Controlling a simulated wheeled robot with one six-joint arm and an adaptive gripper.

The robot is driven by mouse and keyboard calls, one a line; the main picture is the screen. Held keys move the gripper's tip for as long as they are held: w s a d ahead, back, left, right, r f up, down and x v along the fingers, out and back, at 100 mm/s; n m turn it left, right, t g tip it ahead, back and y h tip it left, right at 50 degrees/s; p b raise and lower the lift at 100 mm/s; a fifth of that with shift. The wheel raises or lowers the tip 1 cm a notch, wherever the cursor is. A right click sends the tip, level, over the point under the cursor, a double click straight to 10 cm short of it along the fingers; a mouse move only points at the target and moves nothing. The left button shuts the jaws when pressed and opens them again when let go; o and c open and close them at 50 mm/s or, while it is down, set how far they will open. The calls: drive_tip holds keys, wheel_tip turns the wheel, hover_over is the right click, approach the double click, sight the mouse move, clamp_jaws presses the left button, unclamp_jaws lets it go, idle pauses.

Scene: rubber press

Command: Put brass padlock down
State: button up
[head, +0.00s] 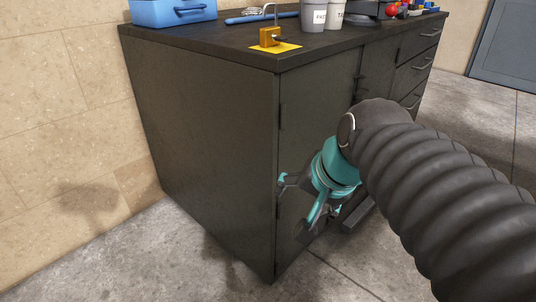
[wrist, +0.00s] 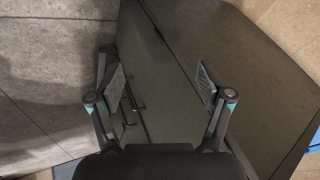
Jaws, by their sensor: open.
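The brass padlock (head: 269,37) stands on a yellow square (head: 290,47) near the front corner of the dark cabinet top (head: 215,42), with its shackle pointing up. A dark piece shows beside its body. My gripper (head: 302,208) is well below the cabinet top, in front of the cabinet's door, and apart from the padlock. In the wrist view my gripper (wrist: 160,85) has its two fingers wide apart with nothing between them. The padlock does not show in the wrist view.
A blue box (head: 173,12) stands at the back left of the top. The cabinet door (head: 315,130) and drawers (head: 415,68) face the floor (head: 180,255), which is clear.

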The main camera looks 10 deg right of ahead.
drive_tip(key=s+f+n+h, duration=0.1)
drive_tip(key=s+f+n, duration=0.3)
drive_tip(key=f+n, duration=0.2)
drive_tip(key=shift+s+d+f+n+h, duration=0.25)
drive_tip(key=shift+s+d+n+h, duration=0.05)
drive_tip(key=shift+s+d+n, duration=0.15)
drive_tip(key=shift+r, duration=0.1)
